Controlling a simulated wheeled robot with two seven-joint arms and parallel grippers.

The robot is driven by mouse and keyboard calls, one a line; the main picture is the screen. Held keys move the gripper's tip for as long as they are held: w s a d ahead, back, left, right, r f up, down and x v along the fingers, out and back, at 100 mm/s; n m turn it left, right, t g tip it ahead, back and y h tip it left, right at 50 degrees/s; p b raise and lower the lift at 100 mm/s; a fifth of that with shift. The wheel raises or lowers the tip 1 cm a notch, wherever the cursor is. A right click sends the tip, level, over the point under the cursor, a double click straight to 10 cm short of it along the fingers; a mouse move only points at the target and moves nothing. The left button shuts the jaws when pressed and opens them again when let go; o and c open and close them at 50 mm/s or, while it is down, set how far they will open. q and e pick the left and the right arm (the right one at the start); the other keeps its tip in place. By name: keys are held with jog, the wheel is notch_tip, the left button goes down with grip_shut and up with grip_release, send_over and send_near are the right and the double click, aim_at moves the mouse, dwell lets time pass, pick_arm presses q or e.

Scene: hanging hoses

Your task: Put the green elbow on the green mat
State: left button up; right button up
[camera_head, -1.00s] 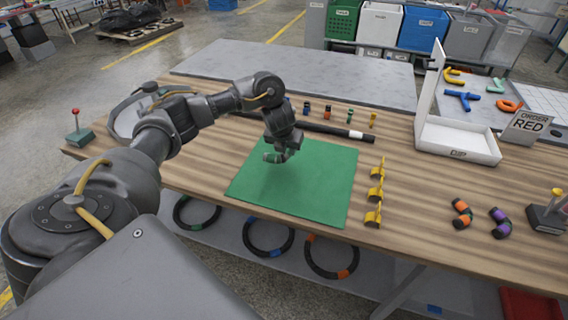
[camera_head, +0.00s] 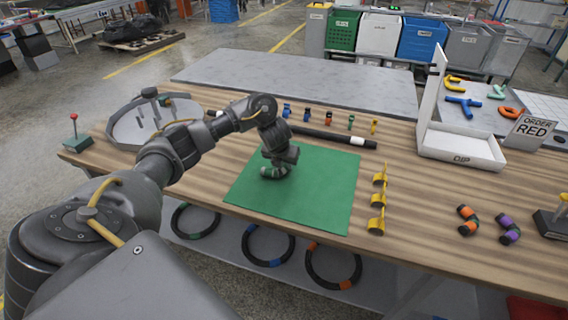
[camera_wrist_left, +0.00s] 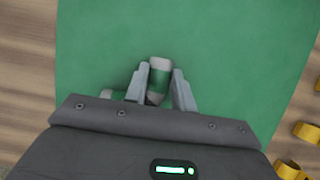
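The green elbow (camera_head: 272,173) is a short bent piece with dark green and pale grey bands. It is at the left part of the green mat (camera_head: 320,190), low at its surface; whether it bears on the mat is hard to tell. My left gripper (camera_head: 277,168) points down over the mat with its fingers around the elbow. In the left wrist view, one end of the elbow (camera_wrist_left: 159,78) sits between the two fingers (camera_wrist_left: 161,88), with little or no gap. Another part of it shows left of the fingers. My right gripper is not in view.
Yellow holders (camera_head: 377,200) stand right of the mat. Orange (camera_head: 467,220) and purple (camera_head: 507,229) banded elbows lie farther right. A black rod (camera_head: 320,133) and small coloured fittings lie behind the mat. A white tray (camera_head: 460,147) stands at the right. The mat's right half is clear.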

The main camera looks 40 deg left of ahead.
aim_at(280, 175)
pick_arm(q)
jog(key=o, duration=0.4)
jog(key=shift+o, duration=0.2)
jog(key=shift+r, duration=0.35)
jog(key=p+v, duration=0.6)
jog(key=v, duration=0.5)
jog(key=shift+s+r+p, duration=0.2)
jog(key=shift+p, duration=0.2)
